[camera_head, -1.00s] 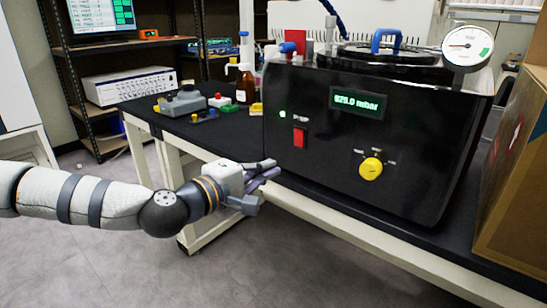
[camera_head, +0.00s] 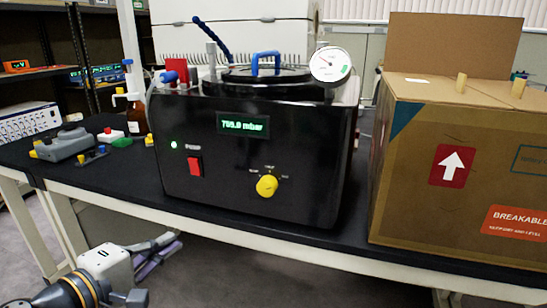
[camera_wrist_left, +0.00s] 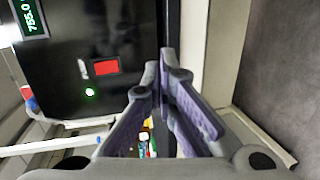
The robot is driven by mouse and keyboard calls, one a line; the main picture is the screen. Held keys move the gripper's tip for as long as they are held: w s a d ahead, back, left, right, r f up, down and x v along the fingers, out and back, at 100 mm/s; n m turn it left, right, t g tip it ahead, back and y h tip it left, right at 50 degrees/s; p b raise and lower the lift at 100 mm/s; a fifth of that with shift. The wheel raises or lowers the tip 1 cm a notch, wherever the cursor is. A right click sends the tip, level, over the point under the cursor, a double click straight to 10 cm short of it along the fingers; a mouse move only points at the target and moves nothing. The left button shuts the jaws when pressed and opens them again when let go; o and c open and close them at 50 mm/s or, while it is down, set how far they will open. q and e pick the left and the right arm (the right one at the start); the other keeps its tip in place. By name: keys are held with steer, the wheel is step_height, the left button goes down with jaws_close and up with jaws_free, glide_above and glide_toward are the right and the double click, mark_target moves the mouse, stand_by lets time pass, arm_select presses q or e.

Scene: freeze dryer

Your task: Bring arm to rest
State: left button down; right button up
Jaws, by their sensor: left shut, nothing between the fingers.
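My left gripper (camera_head: 165,250) is low at the left in the head view, in front of and below the table's front edge. Its purple-padded fingers also show in the left wrist view (camera_wrist_left: 162,75), tips together with nothing between them. It is apart from the black freeze dryer (camera_head: 270,160). The freeze dryer stands on the black table (camera_head: 100,183), with a lit display (camera_head: 243,125) reading about 755 mbar, a red switch (camera_head: 195,167) and a yellow knob (camera_head: 266,186). The green light is on. My right gripper is not in view.
A large cardboard box (camera_head: 440,210) stands on the table to the right of the dryer. A grey device (camera_head: 62,144), a brown bottle (camera_head: 137,118) and small coloured items lie to the left. Open floor shows below the table.

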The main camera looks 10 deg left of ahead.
arm_select(q)
steer(key=s+d+f+m+g+h+p, duration=0.1)
steer(key=s+d+f+m+g+h, duration=0.25)
steer(key=s+d+f+g, duration=0.5)
steer(key=s+d+f+m+g+p, duration=0.2)
steer(key=s+d+f+m+g, duration=0.4)
steer(key=s+f, duration=0.5)
steer(key=s+a+f+m+g+y, duration=0.1)
steer(key=s+a+m+y, duration=0.2)
steer(key=s, duration=0.6)
steer(key=s+a+f+m+g+y+p, duration=0.1)
steer(key=s+a+f+m+g+y, duration=0.1)
steer(key=s+a, duration=0.3)
steer(key=s+m+y, duration=0.1)
steer(key=s, duration=0.3)
steer(key=shift+f, duration=0.25)
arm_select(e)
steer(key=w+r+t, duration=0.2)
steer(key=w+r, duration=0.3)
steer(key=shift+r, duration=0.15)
